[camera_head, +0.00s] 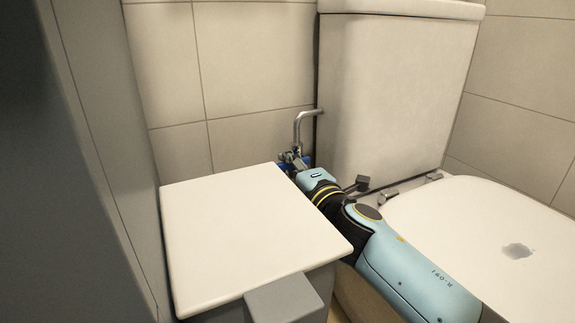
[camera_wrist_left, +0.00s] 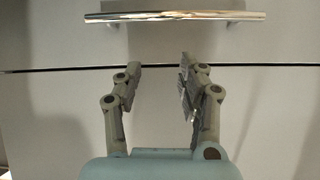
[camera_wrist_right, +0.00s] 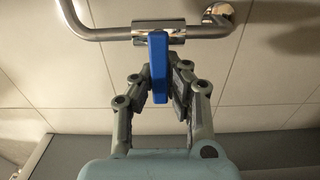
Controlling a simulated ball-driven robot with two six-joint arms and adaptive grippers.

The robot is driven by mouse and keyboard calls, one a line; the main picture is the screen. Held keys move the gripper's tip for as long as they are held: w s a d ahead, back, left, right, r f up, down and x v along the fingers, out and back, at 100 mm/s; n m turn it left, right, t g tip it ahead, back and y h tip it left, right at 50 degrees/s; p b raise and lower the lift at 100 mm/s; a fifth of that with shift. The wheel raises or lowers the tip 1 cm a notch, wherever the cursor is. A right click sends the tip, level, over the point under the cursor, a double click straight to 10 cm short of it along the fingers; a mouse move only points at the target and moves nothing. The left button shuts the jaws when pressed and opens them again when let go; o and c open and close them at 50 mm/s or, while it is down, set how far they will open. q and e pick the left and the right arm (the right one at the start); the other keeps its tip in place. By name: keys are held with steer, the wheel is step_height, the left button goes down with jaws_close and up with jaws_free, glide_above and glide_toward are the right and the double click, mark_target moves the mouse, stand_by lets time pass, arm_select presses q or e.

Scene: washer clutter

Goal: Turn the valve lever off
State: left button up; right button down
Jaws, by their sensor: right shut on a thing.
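The valve has a blue lever (camera_wrist_right: 158,70) on a chrome body (camera_wrist_right: 158,32) in a bent chrome pipe, best seen in the right wrist view. The lever points from the valve body toward my right gripper (camera_wrist_right: 160,92), at right angles to the pipe there. My right gripper is shut on the lever, with one finger on each side of it. In the head view the right gripper (camera_head: 293,160) is small, beside the pipe (camera_head: 300,125) behind the white-topped cabinet. My left gripper (camera_wrist_left: 160,82) is open and empty in the left wrist view, facing a shiny bar handle (camera_wrist_left: 175,16).
A white-topped cabinet (camera_head: 245,235) stands left of my right arm. The toilet tank (camera_head: 390,85) is behind the arm and the closed toilet lid (camera_head: 490,240) to its right. A dark grey panel (camera_head: 70,170) fills the left side. The gap at the pipe is narrow.

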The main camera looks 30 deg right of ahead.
steer(key=shift+f, duration=0.15)
steer(key=c, duration=1.3)
jaws_free()
steer(key=shift+s, duration=0.1)
steer(key=shift+s+a, duration=0.2)
steer(key=shift+s, duration=2.8)
steer(key=shift+s+a, duration=0.15)
steer(key=shift+s, duration=2.8)
